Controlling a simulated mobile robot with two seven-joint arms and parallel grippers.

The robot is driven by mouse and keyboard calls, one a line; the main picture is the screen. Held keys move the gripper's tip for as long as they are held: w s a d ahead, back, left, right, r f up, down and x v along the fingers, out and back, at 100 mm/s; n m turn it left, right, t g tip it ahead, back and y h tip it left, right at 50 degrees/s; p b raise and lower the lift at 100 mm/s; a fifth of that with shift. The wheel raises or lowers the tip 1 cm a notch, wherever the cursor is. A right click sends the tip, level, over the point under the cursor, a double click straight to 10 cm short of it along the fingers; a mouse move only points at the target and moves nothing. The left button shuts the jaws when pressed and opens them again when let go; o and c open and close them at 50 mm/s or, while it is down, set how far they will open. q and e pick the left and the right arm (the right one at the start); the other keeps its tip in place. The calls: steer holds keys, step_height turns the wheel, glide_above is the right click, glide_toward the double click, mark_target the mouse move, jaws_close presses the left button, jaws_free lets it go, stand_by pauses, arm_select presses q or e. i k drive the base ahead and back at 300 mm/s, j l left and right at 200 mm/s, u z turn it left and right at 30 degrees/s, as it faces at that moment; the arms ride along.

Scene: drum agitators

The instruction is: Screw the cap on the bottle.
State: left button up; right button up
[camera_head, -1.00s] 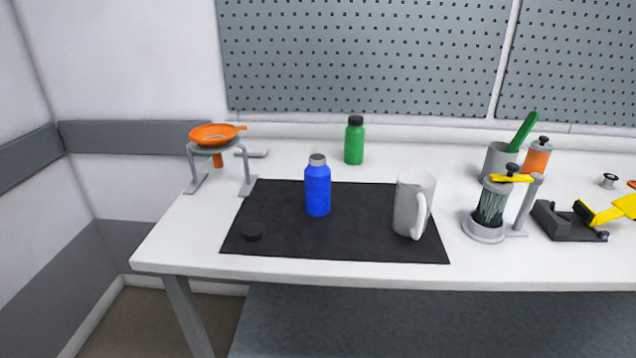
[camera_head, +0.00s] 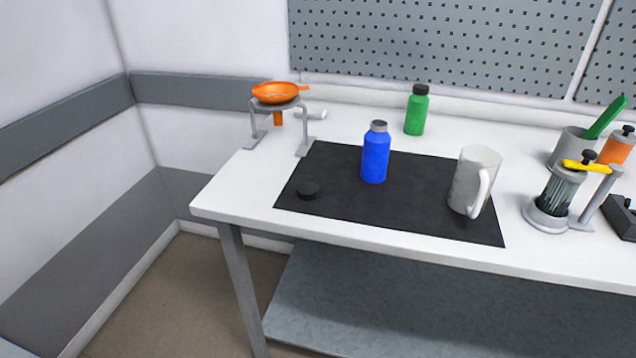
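The blue bottle (camera_head: 375,158) stands upright on the black mat (camera_head: 420,205). Its grey neck is bare at the top, with no cap on it. Neither of my grippers shows in the head view.
A white mug (camera_head: 467,183) stands on the mat's right. A green bottle (camera_head: 416,112) with a black cap stands behind. An orange funnel (camera_head: 279,93) sits on a grey stand at left. A grey press (camera_head: 553,195) stands at right. The table's front left is clear.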

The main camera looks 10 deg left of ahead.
mark_target(376, 140)
steer(key=i+l+u, duration=0.1)
steer(key=l, duration=0.3)
steer(key=i+l+u, duration=0.15)
steer(key=l, duration=0.3)
steer(key=l+u, duration=0.1)
steer(key=l, duration=0.3)
